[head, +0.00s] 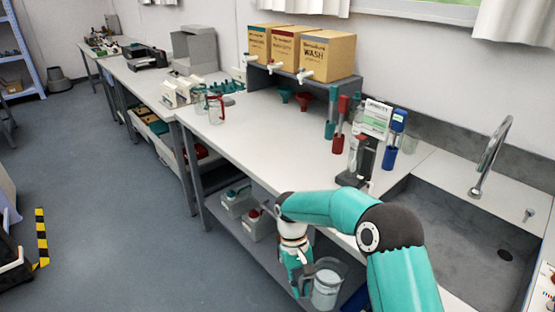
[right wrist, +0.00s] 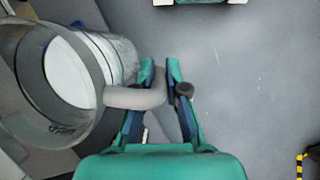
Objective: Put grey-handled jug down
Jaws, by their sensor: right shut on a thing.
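The grey-handled jug (head: 326,288) is a clear jug with whitish contents. My right gripper (head: 303,278) holds it in front of the bench, below the worktop's level. In the right wrist view the jug (right wrist: 92,72) is at the left, with its grey handle (right wrist: 125,97) reaching between the fingers of my right gripper (right wrist: 161,72). The fingers are shut on that handle. The jug appears clear of any surface. My left gripper is not in view.
The white worktop (head: 260,140) has a wide clear stretch. A red-handled jug (head: 216,108) and a green-handled jug (head: 200,99) stand toward its far end. Wash boxes (head: 325,57) sit on a raised shelf. The sink (head: 450,235) is at the right.

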